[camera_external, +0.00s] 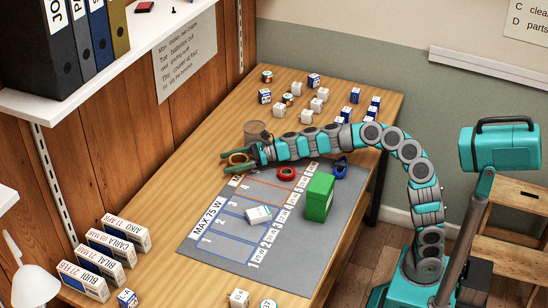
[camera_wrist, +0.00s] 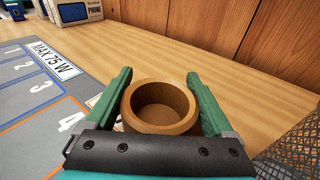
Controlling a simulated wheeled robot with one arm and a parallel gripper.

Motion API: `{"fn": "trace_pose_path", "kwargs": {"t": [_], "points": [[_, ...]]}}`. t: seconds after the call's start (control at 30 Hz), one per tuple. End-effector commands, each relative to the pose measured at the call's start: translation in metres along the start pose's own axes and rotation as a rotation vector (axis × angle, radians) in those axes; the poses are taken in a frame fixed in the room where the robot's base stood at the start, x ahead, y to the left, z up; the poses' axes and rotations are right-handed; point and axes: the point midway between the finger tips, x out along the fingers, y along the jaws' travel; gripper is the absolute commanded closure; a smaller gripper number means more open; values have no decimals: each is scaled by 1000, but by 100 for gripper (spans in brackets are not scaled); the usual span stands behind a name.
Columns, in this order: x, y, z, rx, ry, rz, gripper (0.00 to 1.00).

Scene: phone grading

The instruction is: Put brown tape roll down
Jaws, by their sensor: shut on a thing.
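The brown tape roll (camera_wrist: 160,126) sits between the two green fingers of my gripper (camera_wrist: 159,74) in the wrist view, its open hole facing up. The fingers are shut on its sides. In the external view the brown tape roll (camera_external: 238,158) shows at the end of my outstretched arm, in my gripper (camera_external: 226,161), near the far left corner of the grey mat (camera_external: 218,244). I cannot tell whether its underside touches the table or hangs just above it.
A mesh cup (camera_external: 257,131) stands close beside my gripper; its mesh (camera_wrist: 296,145) fills the wrist view's right edge. A red roll (camera_external: 286,174), a blue roll (camera_external: 341,168) and a green box (camera_external: 319,196) are on the mat. Bare wood (camera_wrist: 170,62) lies ahead of the fingers.

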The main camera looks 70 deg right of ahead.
Motion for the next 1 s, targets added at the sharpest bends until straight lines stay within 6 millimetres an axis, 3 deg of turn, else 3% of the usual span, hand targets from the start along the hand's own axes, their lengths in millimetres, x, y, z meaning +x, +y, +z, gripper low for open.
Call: {"fn": "trace_pose_path", "kwargs": {"t": [0.37,0.4,0.5,0.8,1.0], "points": [[1,1,-4,0,-1,1,69],[0,1,-3,-1,0,1,9],[0,1,-3,-1,0,1,0],[0,0,2,-2,0,0,0],[-24,-1,1,1,-2,-1,0]]}}
